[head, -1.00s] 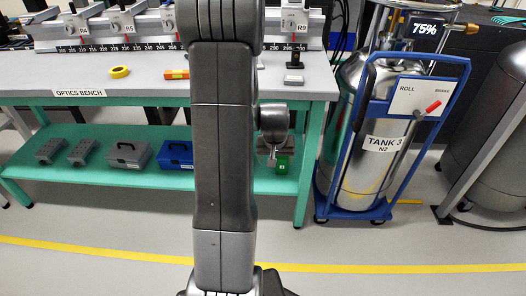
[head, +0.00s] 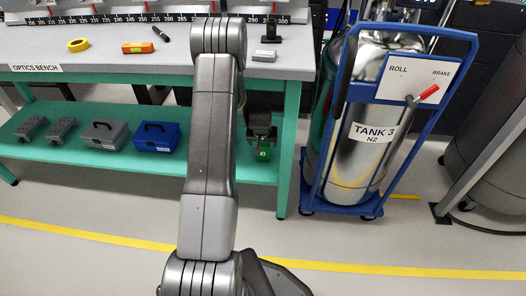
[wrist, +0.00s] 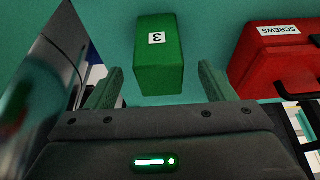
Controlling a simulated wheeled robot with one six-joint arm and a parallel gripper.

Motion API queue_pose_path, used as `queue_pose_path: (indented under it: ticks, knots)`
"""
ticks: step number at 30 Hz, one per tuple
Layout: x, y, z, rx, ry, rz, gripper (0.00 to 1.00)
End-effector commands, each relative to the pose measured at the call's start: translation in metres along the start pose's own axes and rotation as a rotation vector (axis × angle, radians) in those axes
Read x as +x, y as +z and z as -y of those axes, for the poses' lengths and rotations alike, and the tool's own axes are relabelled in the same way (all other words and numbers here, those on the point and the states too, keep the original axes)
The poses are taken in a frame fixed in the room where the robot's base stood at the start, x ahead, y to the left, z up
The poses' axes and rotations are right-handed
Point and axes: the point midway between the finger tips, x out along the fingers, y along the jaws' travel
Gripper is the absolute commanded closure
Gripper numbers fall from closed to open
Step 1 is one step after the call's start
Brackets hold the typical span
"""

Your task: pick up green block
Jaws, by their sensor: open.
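The green block (head: 263,154), with a white label marked 3, stands on the teal lower shelf (head: 80,158) of the optics bench, near its right end. My gripper (head: 262,137) is just above or in front of it in the head view and hides part of it. In the wrist view the green block (wrist: 158,72) lies ahead, its near end between my open fingertips (wrist: 160,82). Gaps show on both sides, so neither finger seems to touch it.
A red box labelled SCREWS (wrist: 284,55) lies right of the block in the wrist view. Left along the shelf are a blue toolbox (head: 156,137), a grey toolbox (head: 103,137) and dark brackets (head: 61,131). The TANK 3 cart (head: 365,140) stands right of the bench.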

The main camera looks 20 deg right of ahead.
Motion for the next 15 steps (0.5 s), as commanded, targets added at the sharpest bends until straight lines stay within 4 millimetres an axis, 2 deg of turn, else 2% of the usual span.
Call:
queue_pose_path:
  ticks: [1, 8, 15]
  knots:
    - [0.009, 0.001, 0.0, 0.0, 0.0, 0.001, 0.24]
    - [0.025, 0.0, 0.0, 0.0, 0.0, 0.0, 0.24]
    - [0.061, -0.005, -0.001, -0.001, 0.0, 0.001, 0.24]
